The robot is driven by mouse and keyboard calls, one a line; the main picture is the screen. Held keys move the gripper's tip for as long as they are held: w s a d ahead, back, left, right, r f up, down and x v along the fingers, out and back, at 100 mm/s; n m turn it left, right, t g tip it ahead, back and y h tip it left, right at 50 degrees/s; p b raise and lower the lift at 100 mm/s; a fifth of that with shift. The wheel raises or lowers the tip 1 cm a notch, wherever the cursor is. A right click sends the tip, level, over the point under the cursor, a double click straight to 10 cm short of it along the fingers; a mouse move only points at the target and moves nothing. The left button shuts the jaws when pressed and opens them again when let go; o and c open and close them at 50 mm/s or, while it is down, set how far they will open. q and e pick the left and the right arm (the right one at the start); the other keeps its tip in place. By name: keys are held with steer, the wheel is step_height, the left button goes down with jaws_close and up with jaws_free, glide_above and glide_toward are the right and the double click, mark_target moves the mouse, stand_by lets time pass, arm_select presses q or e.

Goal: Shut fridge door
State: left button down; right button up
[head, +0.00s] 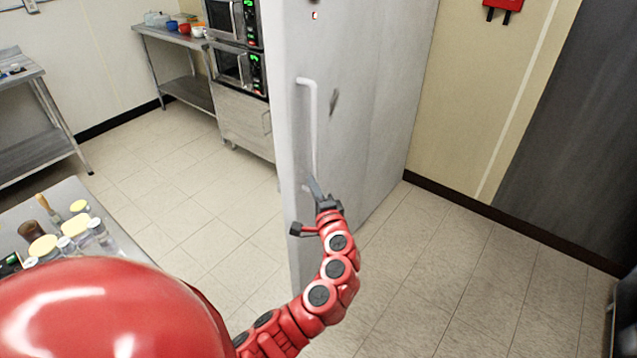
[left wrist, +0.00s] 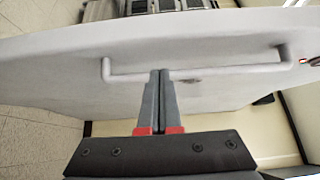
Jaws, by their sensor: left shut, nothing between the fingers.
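The fridge door (head: 360,110) is a tall pale grey panel in the middle of the head view, and it fills much of the left wrist view (left wrist: 220,40). Its long white bar handle (head: 313,120) runs upright near the door's left edge; in the left wrist view the handle (left wrist: 225,68) lies across the picture. My left gripper (head: 316,187) is shut and empty at the handle's lower end. In the left wrist view its fingertips (left wrist: 160,73) overlap the bar; I cannot tell whether they touch it. The fridge's inside and body are hidden behind the door. My right gripper is not in view.
Two stacked microwaves (head: 235,65) stand on a steel cabinet (head: 243,118) behind the door to the left. A counter (head: 110,215) with several jars is at the lower left. Tiled floor (head: 430,270) is clear right of the door, up to the beige wall (head: 465,110).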

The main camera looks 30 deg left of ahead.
mark_target(301, 161)
arm_select(q)
steer(key=p+x, duration=0.1)
steer(key=x, duration=0.5)
steer(key=shift+w+a, duration=0.1)
steer(key=shift+w, duration=0.05)
steer(key=shift+w+a+p, duration=0.25)
steer(key=shift+a+p, duration=0.05)
steer(key=shift+f, duration=0.1)
steer(key=shift+a, duration=0.1)
